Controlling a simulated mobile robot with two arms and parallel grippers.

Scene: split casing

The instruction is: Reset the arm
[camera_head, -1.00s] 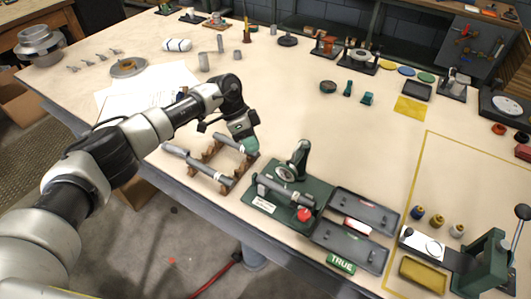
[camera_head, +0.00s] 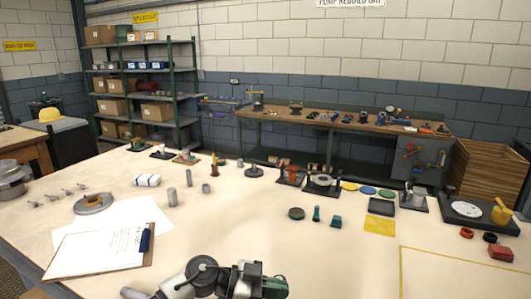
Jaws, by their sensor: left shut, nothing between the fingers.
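My left gripper (camera_head: 274,287) is at the bottom middle of the head view, with green at its tip. It is shut with nothing seen in it, and its lower part is cut off by the picture's edge. My left arm's wrist joints show just left of it. A grey tube end (camera_head: 132,293) peeks in at the bottom edge, left of my arm. My right gripper is not in view.
A large pale workbench (camera_head: 250,225) fills the foreground. A clipboard with papers (camera_head: 105,247) lies at left, grey cylinders (camera_head: 172,196) behind it. Black-based fixtures (camera_head: 323,184) line the far edge. A yellow outline (camera_head: 455,268) marks clear room at right. Shelves (camera_head: 150,85) stand behind.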

